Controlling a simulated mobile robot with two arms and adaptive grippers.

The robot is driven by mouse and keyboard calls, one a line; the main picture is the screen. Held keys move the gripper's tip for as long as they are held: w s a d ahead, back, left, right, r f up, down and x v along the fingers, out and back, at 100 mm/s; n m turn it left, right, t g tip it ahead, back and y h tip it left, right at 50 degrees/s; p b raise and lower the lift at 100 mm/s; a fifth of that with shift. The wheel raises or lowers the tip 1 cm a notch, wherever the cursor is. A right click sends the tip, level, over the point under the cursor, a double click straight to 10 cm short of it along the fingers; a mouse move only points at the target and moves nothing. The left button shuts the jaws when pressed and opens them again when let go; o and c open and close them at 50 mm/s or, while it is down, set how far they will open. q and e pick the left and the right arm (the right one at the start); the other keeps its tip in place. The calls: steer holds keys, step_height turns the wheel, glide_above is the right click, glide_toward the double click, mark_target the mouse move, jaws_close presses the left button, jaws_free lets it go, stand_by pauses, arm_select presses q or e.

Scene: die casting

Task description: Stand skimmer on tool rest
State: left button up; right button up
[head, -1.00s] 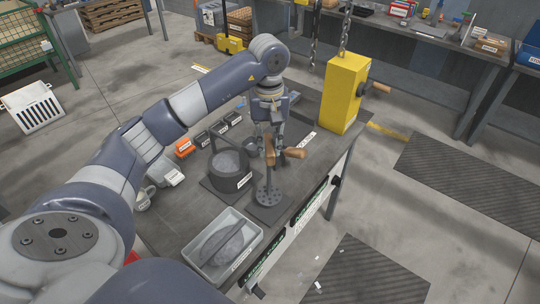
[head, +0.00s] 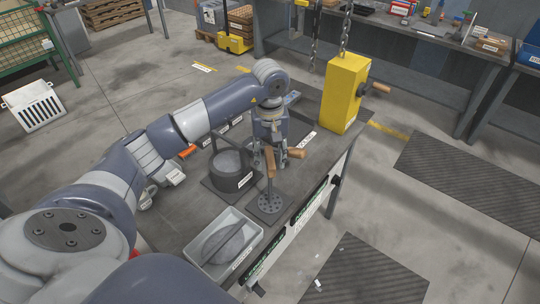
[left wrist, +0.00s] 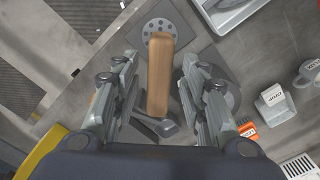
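The skimmer stands upright, its round perforated disc (head: 270,203) down on a dark flat plate (head: 284,212) near the table's front edge, probably the tool rest. Its wooden handle (head: 270,163) points up. My left gripper (head: 270,155) is around the handle from above with its fingers spread. In the left wrist view the handle (left wrist: 159,75) lies between the two fingers (left wrist: 158,95), with a gap on each side. The disc (left wrist: 158,32) shows beyond the handle. My right gripper is out of view.
A dark round pot (head: 231,172) stands close left of the skimmer. A grey tray (head: 223,243) holding a dark-rimmed piece is in front. Another wooden handle (head: 296,153) sticks out right of the gripper.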

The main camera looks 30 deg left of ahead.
arm_select(q)
steer(key=shift+r, duration=0.1)
steer(key=shift+r, duration=0.15)
step_height(320, 180, up, 4)
steer(key=shift+w+b, duration=0.1)
steer(key=shift+b, duration=0.8)
step_height(320, 180, up, 8)
